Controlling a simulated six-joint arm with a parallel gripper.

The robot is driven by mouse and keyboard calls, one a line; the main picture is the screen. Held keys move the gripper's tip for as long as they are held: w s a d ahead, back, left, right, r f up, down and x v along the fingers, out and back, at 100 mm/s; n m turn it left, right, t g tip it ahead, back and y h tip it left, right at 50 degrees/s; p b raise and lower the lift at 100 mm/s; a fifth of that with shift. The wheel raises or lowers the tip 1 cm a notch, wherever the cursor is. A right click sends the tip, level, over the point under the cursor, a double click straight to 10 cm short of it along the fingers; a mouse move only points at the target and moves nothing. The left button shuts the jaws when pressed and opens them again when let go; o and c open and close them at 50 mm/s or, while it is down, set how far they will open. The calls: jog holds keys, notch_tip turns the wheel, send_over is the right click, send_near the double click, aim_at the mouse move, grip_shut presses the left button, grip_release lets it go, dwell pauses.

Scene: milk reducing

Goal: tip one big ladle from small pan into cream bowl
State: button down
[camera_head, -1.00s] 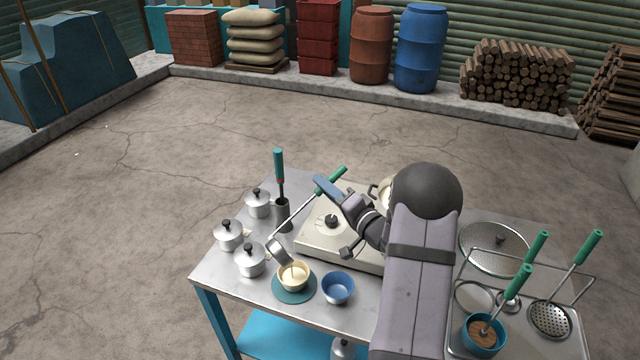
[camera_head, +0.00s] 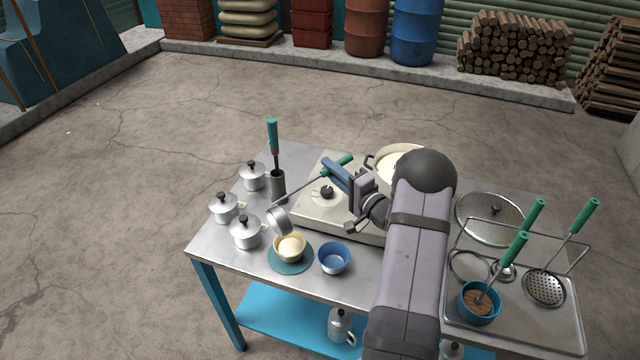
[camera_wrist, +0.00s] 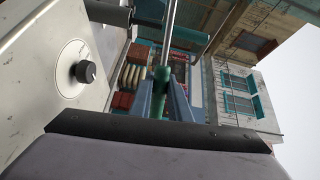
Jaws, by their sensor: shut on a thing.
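My gripper (camera_head: 342,174) is shut on the green handle of a big ladle (camera_head: 281,221). The wrist view shows the green handle (camera_wrist: 161,88) between the fingers. The ladle's steel cup hangs tilted just above and behind the cream bowl (camera_head: 290,256), apart from it as far as I can see. The cream bowl holds pale liquid and stands on a teal saucer (camera_head: 276,264). A pan (camera_head: 384,157) with pale liquid sits at the back of the cooker, partly hidden by my arm.
A blue bowl (camera_head: 334,260) stands just right of the saucer. Several lidded pots (camera_head: 245,232) line the table's left side. A holder (camera_head: 277,187) with an upright green-handled tool stands behind them. A tray (camera_head: 540,325) with utensils and a teal bowl lies at right.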

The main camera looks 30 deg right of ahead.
dwell(0.4)
jog(key=r+n+p, duration=0.1)
jog(key=a+r+p, duration=0.1)
jog(key=r+p, duration=0.1)
jog(key=a+r+n+p, duration=0.1)
jog(key=r+p, duration=0.1)
jog(key=shift+s+a+r+n, duration=0.1)
jog(key=shift+s+a+n, duration=0.1)
jog(key=shift+s+n, duration=0.1)
jog(key=shift+s+a+r+n+p, duration=0.1)
jog(key=shift+a+r+n+p, duration=0.3)
jog(key=shift+n+p, duration=0.15)
